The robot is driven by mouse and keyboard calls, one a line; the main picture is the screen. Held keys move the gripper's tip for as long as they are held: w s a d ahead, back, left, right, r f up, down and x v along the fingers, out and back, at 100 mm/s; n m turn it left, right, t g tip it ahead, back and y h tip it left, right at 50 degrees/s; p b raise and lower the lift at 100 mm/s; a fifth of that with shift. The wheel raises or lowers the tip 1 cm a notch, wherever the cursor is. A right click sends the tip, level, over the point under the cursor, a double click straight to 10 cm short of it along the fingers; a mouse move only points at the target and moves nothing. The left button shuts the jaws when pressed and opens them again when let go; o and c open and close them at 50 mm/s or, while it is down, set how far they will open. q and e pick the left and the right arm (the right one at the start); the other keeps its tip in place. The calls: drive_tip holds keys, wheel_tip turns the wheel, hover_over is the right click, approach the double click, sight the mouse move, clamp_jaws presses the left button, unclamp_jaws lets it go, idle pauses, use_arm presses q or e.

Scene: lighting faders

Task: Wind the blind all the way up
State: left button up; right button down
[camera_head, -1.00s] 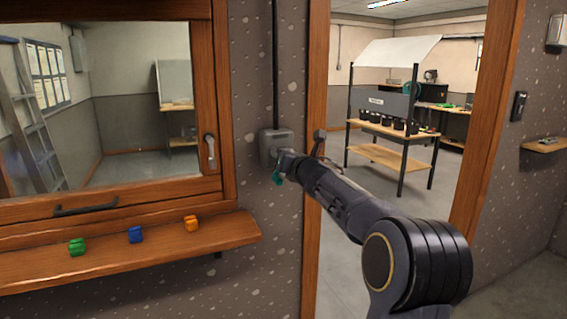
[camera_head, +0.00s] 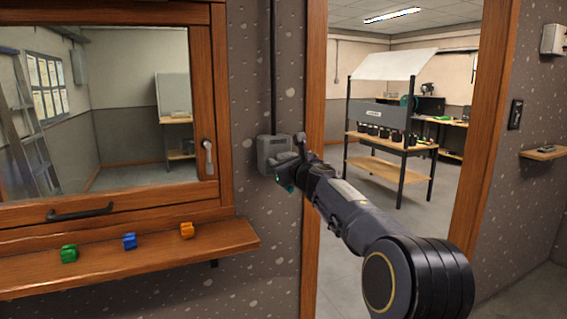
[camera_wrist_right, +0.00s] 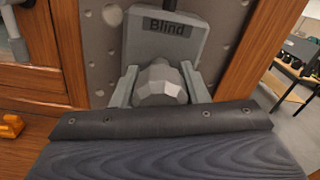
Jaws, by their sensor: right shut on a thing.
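A grey box labelled "Blind" (camera_wrist_right: 170,38) is fixed to the wall between the window and the doorway; it also shows in the head view (camera_head: 273,153). A grey faceted knob (camera_wrist_right: 160,88) sits below its label. My right gripper (camera_wrist_right: 160,78) is shut on this knob, one finger on each side. In the head view my right gripper (camera_head: 288,178) is at the box's lower right, and the knob is hidden behind it. The window pane (camera_head: 130,100) is clear in its visible part, and I see no blind fabric over it. My left gripper is not in view.
A dark conduit (camera_head: 273,60) runs up from the box. A wooden sill (camera_head: 100,268) holds green (camera_head: 68,253), blue (camera_head: 129,241) and orange (camera_head: 187,230) pieces. The window has a handle (camera_head: 208,158). The wooden door post (camera_head: 314,100) stands close to my right wrist.

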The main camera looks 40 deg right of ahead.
idle(0.3)
drive_tip(key=c, duration=0.8)
unclamp_jaws()
drive_tip(key=shift+c, duration=0.2)
drive_tip(key=v, duration=0.7)
drive_tip(key=shift+s+b, duration=0.4)
drive_tip(key=shift+b, duration=0.05)
drive_tip(key=shift+a, duration=0.15)
